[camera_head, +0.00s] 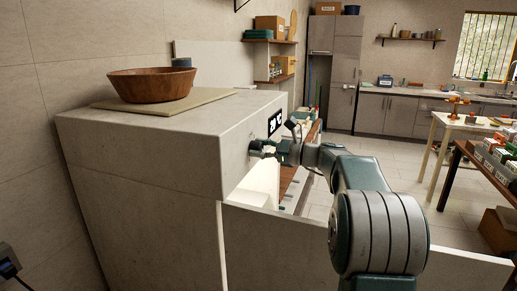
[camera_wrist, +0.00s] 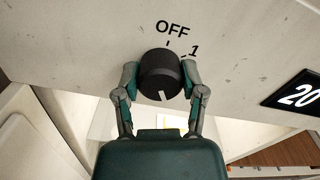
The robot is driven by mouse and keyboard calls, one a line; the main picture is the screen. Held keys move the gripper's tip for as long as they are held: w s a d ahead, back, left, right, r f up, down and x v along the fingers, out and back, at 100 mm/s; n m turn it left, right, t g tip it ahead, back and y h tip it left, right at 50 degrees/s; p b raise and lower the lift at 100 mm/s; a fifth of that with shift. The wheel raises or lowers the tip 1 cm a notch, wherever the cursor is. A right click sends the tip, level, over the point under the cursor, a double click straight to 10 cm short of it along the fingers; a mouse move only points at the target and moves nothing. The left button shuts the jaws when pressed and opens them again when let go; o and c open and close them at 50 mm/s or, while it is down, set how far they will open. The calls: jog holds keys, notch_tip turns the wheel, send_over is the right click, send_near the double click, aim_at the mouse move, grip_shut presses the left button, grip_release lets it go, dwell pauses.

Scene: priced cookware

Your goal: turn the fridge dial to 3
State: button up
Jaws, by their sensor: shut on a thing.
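The black round fridge dial (camera_wrist: 158,66) sits on the pale front panel of the fridge (camera_wrist: 75,45), with OFF and 1 printed above and to its upper right. The other numbers are not visible. A white pointer mark on the dial points down in the wrist view, away from OFF. My gripper (camera_wrist: 159,74) has one finger on each side of the dial and is shut on it. In the head view my gripper (camera_head: 268,150) reaches the upper front of the fridge (camera_head: 140,150), and the dial is small there and its markings cannot be read.
A display reading 20 (camera_wrist: 298,92) is right of the dial. A wooden bowl (camera_head: 150,85) stands on a board on top of the fridge. A pale panel (camera_head: 270,245) juts out below my arm.

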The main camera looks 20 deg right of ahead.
jog(key=shift+f, duration=0.4)
jog(key=o, duration=1.1)
jog(key=shift+d, duration=0.1)
jog(key=shift+o, duration=0.2)
jog(key=shift+r, duration=0.15)
jog(key=shift+r, duration=0.1)
jog(key=v, duration=1.2)
jog(key=shift+d, duration=0.15)
jog(key=shift+w, duration=0.15)
